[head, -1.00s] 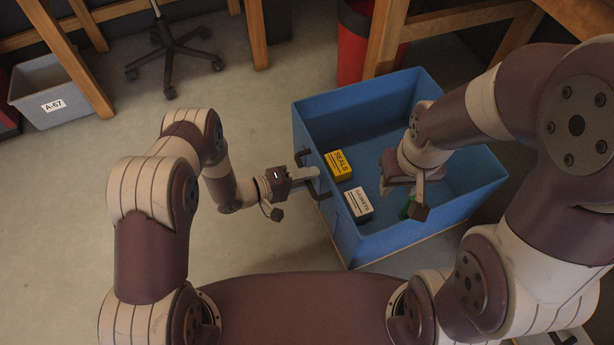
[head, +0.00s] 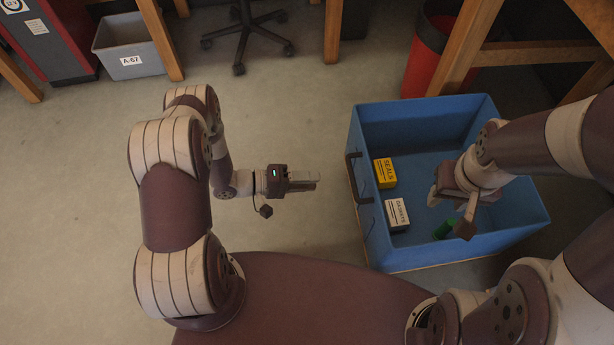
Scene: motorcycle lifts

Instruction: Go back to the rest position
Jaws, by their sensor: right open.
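My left gripper (head: 316,181) is over bare floor, left of the blue bin (head: 490,255) and apart from its dark side handle (head: 353,180). It holds nothing that I can see; its finger gap is too small to judge. My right gripper (head: 449,209) is open above the inside of the bin, with nothing seen between its fingers. In the bin are a yellow SEALS box (head: 385,173), a white GASKETS box (head: 397,214) and a green item (head: 444,230), partly hidden by the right gripper.
A red bin (head: 428,60) and wooden bench legs (head: 462,45) stand behind the blue bin. A grey A-67 bin (head: 128,45) and a wheeled chair base (head: 243,32) are at the back. The floor left of the blue bin is clear.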

